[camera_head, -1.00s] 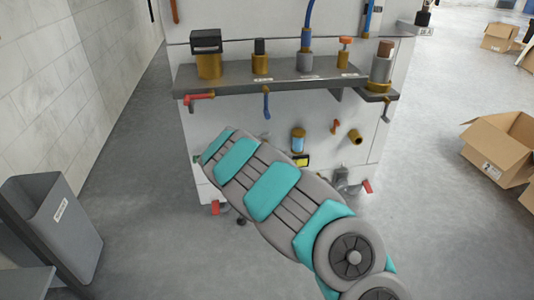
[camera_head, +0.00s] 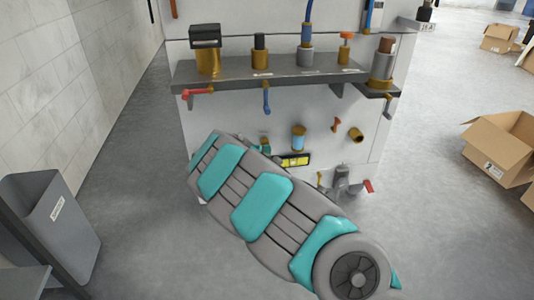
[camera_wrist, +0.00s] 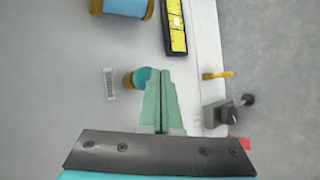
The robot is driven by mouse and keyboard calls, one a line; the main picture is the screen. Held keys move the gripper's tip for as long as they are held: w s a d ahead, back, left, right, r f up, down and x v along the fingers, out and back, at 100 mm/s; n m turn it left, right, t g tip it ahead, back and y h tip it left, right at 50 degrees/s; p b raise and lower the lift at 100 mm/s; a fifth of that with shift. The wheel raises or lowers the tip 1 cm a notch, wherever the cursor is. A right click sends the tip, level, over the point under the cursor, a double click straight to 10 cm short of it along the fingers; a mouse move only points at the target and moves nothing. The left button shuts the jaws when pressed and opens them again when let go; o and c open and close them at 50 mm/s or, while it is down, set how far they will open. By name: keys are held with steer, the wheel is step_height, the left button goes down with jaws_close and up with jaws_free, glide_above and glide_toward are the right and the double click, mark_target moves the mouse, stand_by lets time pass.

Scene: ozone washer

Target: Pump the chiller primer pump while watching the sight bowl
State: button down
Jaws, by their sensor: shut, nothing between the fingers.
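A blue sight bowl (camera_head: 298,138) with brass ends is on the front of the white cabinet; it also shows at the top of the wrist view (camera_wrist: 125,8). A round teal knob (camera_wrist: 140,77) on a brass base, possibly the primer pump, sits below it in the wrist view. My gripper (camera_wrist: 162,72) is shut and empty, its green fingertips together over the right side of the knob. I cannot tell whether they touch it. In the head view my arm hides most of the gripper.
A yellow gauge strip (camera_head: 295,160) lies below the bowl. A dark shelf (camera_head: 270,75) with several brass fittings juts out above. A grey valve (camera_head: 342,185) with a red handle is low on the right. A grey bin (camera_head: 50,215) and cardboard boxes (camera_head: 500,145) stand aside.

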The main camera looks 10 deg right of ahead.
steer(key=shift+s, duration=0.1)
steer(key=s+b, duration=0.2)
steer(key=s, duration=0.3)
steer(key=shift+f, duration=0.1)
stand_by(0.5)
stand_by(0.4)
